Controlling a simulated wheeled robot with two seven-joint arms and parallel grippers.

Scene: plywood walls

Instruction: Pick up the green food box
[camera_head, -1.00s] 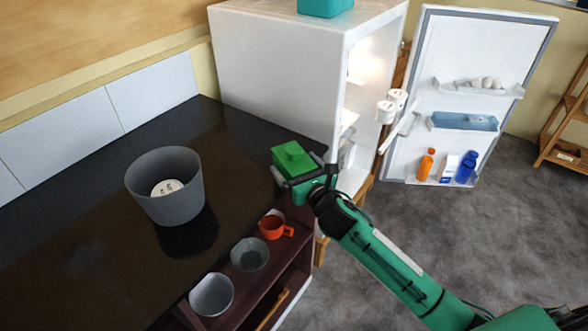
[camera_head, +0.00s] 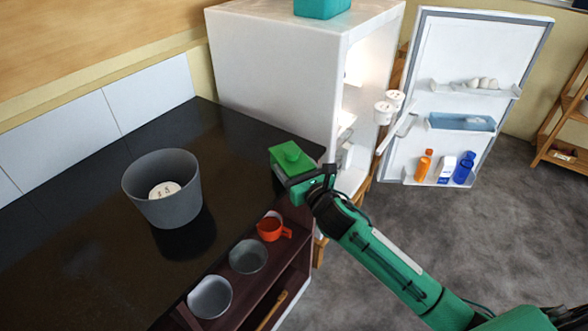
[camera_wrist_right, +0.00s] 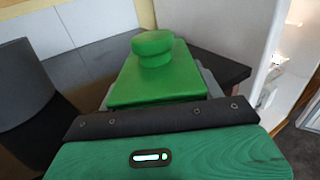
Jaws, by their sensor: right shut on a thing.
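The green food box (camera_head: 291,158), with a round knob on its lid, is at the right end of the dark countertop, by the fridge. My right gripper (camera_head: 303,178) is at its near side, shut on it. In the right wrist view the box (camera_wrist_right: 158,75) sits just beyond the dark gripper edge (camera_wrist_right: 160,118), and the finger contact is mostly hidden. I cannot tell whether the box touches the counter. My left gripper is not in view.
A grey pot (camera_head: 163,203) stands on the dark countertop (camera_head: 80,235). An orange mug (camera_head: 271,229) and grey bowls (camera_head: 248,256) are on the shelf below. The white fridge (camera_head: 275,75) stands behind, its door (camera_head: 470,60) open to the right. Open floor lies at right.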

